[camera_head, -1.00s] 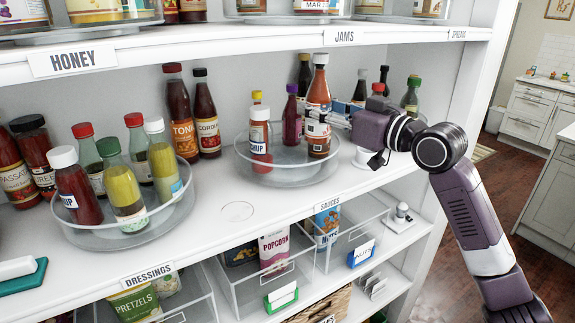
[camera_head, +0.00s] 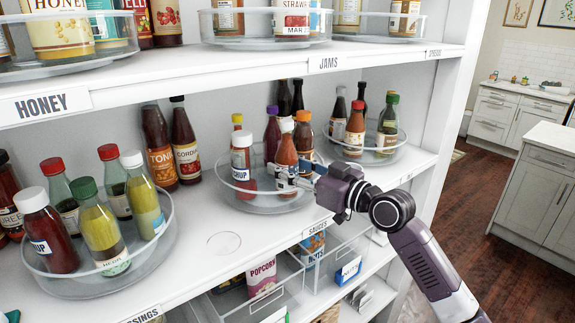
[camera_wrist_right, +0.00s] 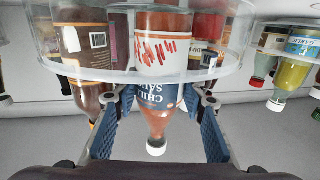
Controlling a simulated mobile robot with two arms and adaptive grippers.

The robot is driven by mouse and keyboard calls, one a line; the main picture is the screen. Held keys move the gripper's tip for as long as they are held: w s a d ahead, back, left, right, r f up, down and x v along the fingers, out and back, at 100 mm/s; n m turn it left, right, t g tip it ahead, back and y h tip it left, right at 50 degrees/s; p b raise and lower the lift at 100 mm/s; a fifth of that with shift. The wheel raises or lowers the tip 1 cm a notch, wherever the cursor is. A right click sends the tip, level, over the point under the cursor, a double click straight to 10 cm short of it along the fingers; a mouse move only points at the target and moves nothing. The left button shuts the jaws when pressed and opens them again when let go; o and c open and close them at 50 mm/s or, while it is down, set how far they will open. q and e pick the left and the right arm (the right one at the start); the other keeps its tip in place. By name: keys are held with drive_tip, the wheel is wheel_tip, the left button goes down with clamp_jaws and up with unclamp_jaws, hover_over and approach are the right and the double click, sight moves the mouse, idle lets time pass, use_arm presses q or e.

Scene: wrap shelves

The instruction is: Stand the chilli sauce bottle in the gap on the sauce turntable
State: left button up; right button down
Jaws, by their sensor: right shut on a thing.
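The chilli sauce bottle (camera_head: 286,154), red-orange with a white cap, stands about upright among the bottles of the sauce turntable (camera_head: 262,208), a clear round tray. My left gripper is not in view.
Close to the held bottle are a white-capped ketchup bottle (camera_head: 241,160), a purple-capped bottle (camera_head: 272,135) and an orange-capped bottle (camera_head: 303,138). The dressings turntable (camera_head: 125,268) is at left, another turntable (camera_head: 378,152) at right. The jams shelf (camera_head: 260,75) is overhead.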

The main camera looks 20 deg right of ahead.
drive_tip(key=shift+s+d+f, duration=0.1)
drive_tip(key=shift+s+d, duration=0.05)
drive_tip(key=shift+s, duration=0.05)
drive_tip(key=shift+w+f, duration=0.1)
drive_tip(key=shift+f, duration=0.1)
drive_tip(key=c, duration=1.2)
unclamp_jaws()
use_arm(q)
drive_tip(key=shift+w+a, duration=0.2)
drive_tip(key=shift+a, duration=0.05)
use_arm(e)
drive_tip(key=shift+r, duration=0.2)
use_arm(q)
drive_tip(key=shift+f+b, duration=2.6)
drive_tip(key=shift+b, duration=0.1)
use_arm(e)
drive_tip(key=shift+v, duration=6.05)
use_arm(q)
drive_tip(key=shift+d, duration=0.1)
use_arm(e)
drive_tip(key=shift+f, duration=0.2)
